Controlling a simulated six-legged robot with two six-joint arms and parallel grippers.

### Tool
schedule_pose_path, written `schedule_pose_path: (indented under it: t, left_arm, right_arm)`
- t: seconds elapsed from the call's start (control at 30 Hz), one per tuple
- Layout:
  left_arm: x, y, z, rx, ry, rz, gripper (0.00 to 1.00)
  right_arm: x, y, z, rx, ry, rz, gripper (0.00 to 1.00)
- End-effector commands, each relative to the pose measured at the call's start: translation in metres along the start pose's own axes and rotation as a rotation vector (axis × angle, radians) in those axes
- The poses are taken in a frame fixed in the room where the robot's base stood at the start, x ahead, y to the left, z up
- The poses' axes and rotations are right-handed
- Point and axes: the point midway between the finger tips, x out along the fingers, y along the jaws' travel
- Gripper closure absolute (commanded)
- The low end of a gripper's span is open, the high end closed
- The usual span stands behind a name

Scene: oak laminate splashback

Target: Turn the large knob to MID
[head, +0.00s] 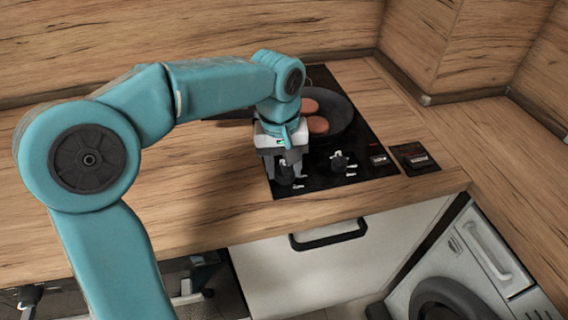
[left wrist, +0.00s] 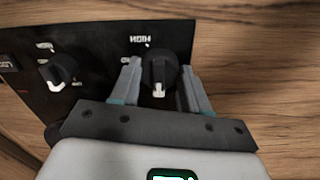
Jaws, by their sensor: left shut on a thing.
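The cooktop panel (head: 359,173) is black glass with two dark knobs at its front edge. My left gripper (head: 287,172) comes down over the left one and mostly hides it in the head view. In the left wrist view this knob (left wrist: 161,68) looks the larger and sits between the two fingers, which are shut on it. Its white pointer mark faces the bottom of the picture. A printed label reading like HIGH shows upside down beside it; other marks are hidden or too small. The other knob (head: 340,161) stands free to the right and also shows in the left wrist view (left wrist: 62,71).
A dark pan (head: 341,109) with reddish-brown round pieces (head: 318,125) stands on the cooktop behind my gripper. A small black panel (head: 414,158) lies to the right. The wooden counter (head: 180,205) is clear on the left. A white drawer front (head: 330,275) and a washing machine (head: 470,265) are below.

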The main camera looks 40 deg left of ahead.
Motion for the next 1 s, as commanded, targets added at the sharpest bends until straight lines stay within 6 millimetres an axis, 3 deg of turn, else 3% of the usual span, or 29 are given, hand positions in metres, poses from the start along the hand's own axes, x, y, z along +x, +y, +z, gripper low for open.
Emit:
schedule_pose_path:
  t: [0.37, 1.0]
  left_arm:
    - [-0.002, 0.0, -0.001, 0.163, -0.008, -0.001, 0.85]
    - [-0.003, 0.003, -0.002, 0.76, -0.039, 0.001, 0.85]
  right_arm:
    - [-0.012, -0.004, 0.0, 0.0, 0.0, 0.0, 0.57]
    - [-0.043, -0.015, 0.001, 0.0, 0.0, 0.0, 0.57]
